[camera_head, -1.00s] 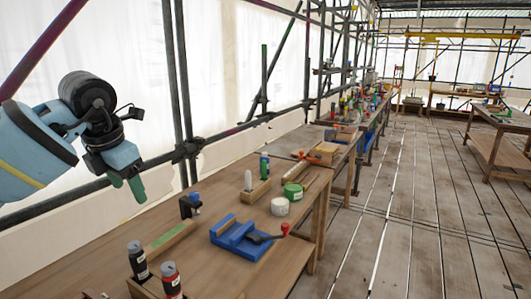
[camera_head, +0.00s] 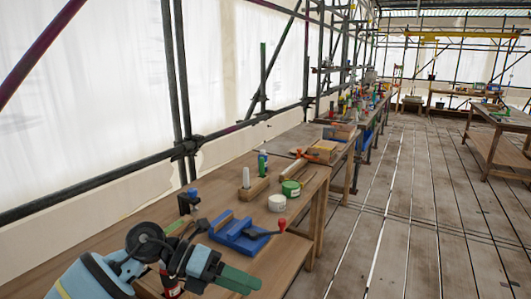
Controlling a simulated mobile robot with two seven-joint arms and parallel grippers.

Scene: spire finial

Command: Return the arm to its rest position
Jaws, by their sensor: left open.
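My left arm comes in from the lower left of the head view. My left gripper (camera_head: 240,279) has green fingers and hangs over the front part of the wooden workbench (camera_head: 95,250), pointing right. It is open and I see nothing between its fingers. A blue vise (camera_head: 238,234) with a red-knobbed handle lies just beyond it. My arm and gripper hide part of the bench, including most of a dark bottle with a red part (camera_head: 169,280). My right gripper is not in view.
On the bench beyond the vise are a white roll (camera_head: 278,203), a green roll (camera_head: 291,188), a wooden block with a white peg (camera_head: 253,186) and a small black-and-blue tool (camera_head: 188,200). Scaffold poles (camera_head: 183,95) stand along the left. The plank floor (camera_head: 410,220) at right is clear.

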